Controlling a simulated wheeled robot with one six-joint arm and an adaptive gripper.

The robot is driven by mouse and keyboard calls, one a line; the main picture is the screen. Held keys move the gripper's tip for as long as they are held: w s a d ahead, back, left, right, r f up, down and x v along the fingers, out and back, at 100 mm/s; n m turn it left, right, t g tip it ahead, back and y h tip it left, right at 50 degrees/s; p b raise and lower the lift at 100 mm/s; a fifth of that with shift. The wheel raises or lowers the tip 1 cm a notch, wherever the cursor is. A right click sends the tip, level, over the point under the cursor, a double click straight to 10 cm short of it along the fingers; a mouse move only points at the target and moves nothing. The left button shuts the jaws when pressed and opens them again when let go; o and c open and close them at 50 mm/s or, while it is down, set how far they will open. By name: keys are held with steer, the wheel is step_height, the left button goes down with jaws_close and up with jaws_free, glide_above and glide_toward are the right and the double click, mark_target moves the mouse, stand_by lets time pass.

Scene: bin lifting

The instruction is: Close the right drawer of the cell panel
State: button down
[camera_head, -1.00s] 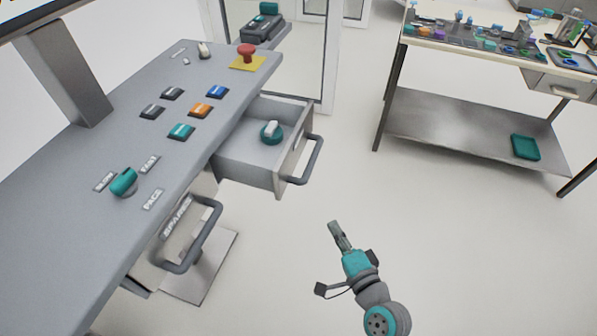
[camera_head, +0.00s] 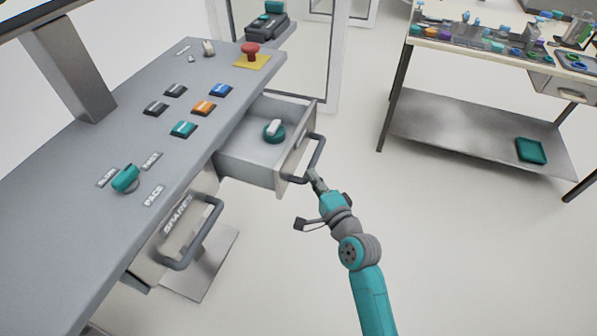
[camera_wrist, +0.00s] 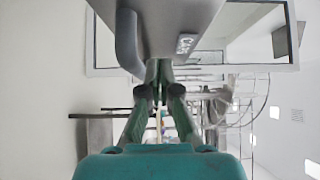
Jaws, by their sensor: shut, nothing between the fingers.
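The right drawer (camera_head: 248,171) of the grey cell panel (camera_head: 75,190) is pulled open, with a teal and white round item (camera_head: 273,131) inside. Its dark bar handle (camera_head: 316,160) is on the front face. My gripper (camera_head: 314,178) is shut and empty, its tip right by the near end of that handle; I cannot tell whether it touches. In the wrist view the fingers (camera_wrist: 158,75) point at the drawer front (camera_wrist: 175,25), with the handle (camera_wrist: 129,45) at upper left. A label is partly readable on the front.
A second drawer (camera_head: 165,245) labelled SPARES, with its own handle (camera_head: 205,235), is at lower left. The panel top holds several buttons, a teal knob (camera_head: 125,178) and a red emergency button (camera_head: 251,50). A workbench (camera_head: 480,50) stands at upper right. The floor between is clear.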

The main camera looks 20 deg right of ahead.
mark_target(292, 163)
steer(key=shift+w+a, duration=1.45)
steer(key=shift+a, duration=0.25)
steer(key=shift+a, duration=0.1)
